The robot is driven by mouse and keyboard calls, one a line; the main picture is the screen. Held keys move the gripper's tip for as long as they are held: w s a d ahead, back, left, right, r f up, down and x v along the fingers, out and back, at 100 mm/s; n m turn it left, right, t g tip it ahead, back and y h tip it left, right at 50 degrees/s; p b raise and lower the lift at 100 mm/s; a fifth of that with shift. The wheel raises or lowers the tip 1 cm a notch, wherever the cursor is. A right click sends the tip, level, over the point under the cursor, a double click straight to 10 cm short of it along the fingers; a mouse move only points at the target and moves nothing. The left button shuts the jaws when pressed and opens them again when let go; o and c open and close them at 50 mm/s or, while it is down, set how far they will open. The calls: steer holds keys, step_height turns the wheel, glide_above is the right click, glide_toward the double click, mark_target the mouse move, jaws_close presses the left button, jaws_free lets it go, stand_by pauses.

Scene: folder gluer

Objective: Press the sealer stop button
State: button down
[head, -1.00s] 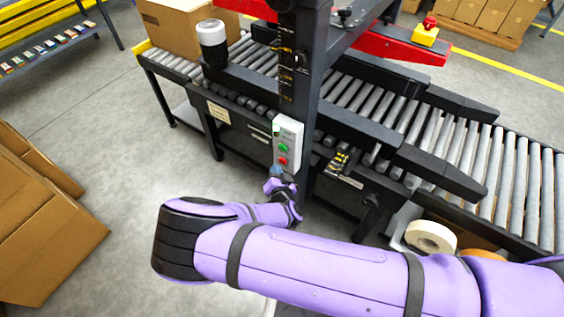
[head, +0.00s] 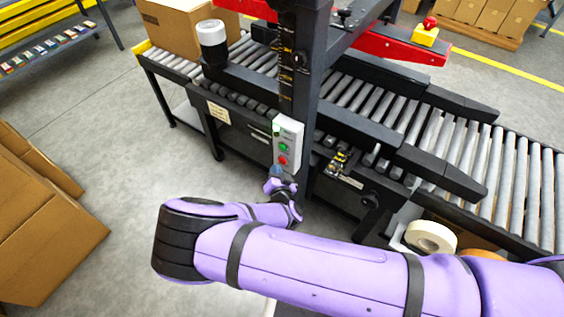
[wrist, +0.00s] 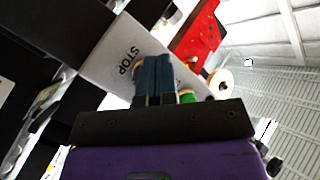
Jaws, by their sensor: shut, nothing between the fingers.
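The grey-white control box (head: 289,131) is fixed to the dark upright post of the sealer. It carries a green button (head: 284,147) and, below it, the red stop button (head: 283,160). My gripper (head: 276,171) is just below the red button in the head view, with its fingers small and partly hidden. In the wrist view the shut, empty blue fingers (wrist: 153,76) lie across the box face (wrist: 115,55) beside the printed STOP label (wrist: 128,61). The red button is hidden there, and the green button (wrist: 187,96) shows beside the fingers. I cannot tell whether the fingertips touch the red button.
The roller conveyor (head: 470,150) runs behind the post, with a cardboard box (head: 178,27) on its far left. A tape roll (head: 431,237) is at the lower right. Cardboard (head: 40,225) stands at left. The floor between is clear.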

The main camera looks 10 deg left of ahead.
steer(key=shift+w+d, duration=0.1)
steer(key=shift+w+d, duration=0.1)
steer(key=shift+w, duration=0.2)
steer(key=shift+w+d, duration=0.1)
steer(key=shift+w, duration=0.15)
stand_by(0.6)
steer(key=shift+s, duration=0.1)
steer(key=shift+s+a, duration=0.25)
steer(key=shift+s, duration=0.3)
steer(key=s+a, duration=0.2)
steer(key=s, duration=0.3)
steer(key=shift+s+a, duration=0.15)
steer(key=shift+s, duration=0.15)
stand_by(0.3)
stand_by(0.7)
